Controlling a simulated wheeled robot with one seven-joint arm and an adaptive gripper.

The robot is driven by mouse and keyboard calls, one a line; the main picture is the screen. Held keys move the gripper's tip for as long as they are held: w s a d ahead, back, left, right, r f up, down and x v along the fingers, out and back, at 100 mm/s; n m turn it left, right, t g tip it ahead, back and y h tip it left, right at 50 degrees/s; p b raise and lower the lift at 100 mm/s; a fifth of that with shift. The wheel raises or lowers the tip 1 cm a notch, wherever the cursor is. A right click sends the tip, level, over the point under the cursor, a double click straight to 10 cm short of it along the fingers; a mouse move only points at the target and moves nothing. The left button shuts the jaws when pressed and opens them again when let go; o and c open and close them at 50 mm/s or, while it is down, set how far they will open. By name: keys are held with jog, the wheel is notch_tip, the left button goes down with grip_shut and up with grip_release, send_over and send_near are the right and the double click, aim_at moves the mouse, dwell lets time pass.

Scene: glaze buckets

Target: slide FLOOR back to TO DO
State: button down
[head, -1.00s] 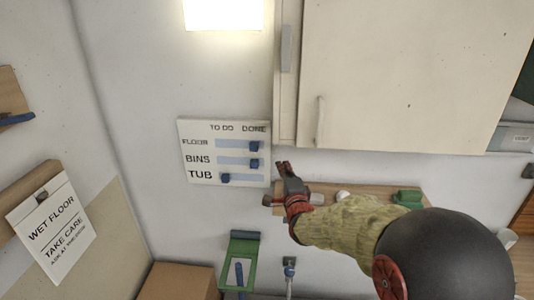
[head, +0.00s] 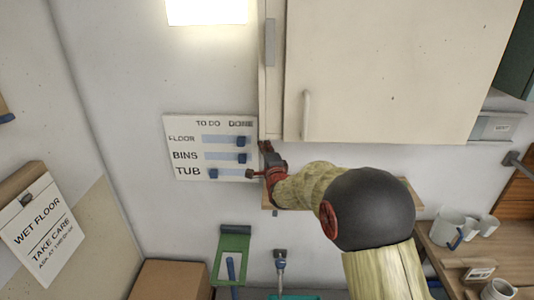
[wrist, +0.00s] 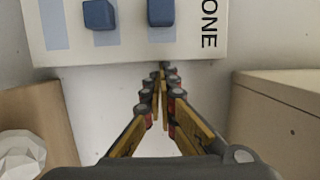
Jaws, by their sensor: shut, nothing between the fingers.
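The white task board (head: 185,122) hangs on the wall with TO DO and DONE columns and rows FLOOR, BINS and TUB. The blue FLOOR slider (head: 242,141) sits at the DONE end of its slot. It also shows in the wrist view (wrist: 160,12). The BINS slider (head: 242,158) is also at DONE; the TUB slider (head: 213,174) is at TO DO. My gripper (head: 264,146) is shut and empty, just right of the board near the FLOOR row. In the wrist view, its fingertips (wrist: 163,70) are just outside the board's DONE-side edge, apart from the sliders.
A cream cabinet (head: 390,70) hangs close above and right of my gripper. A wooden shelf (head: 268,208) lies below my arm. A green dustpan (head: 233,243) hangs under the board.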

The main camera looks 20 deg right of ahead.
jog(key=a, duration=0.3)
jog(key=shift+w+a+r, duration=0.1)
jog(key=shift+w+a, duration=0.2)
jog(key=shift+w, duration=0.05)
jog(key=shift+w+a, duration=0.1)
jog(key=shift+w, duration=0.05)
jog(key=shift+a, duration=0.1)
jog(key=b, duration=0.5)
send_near(219, 140)
jog(key=w, duration=0.5)
jog(key=shift+w+d, duration=0.15)
jog(key=shift+d, duration=0.15)
jog(key=shift+a, duration=0.25)
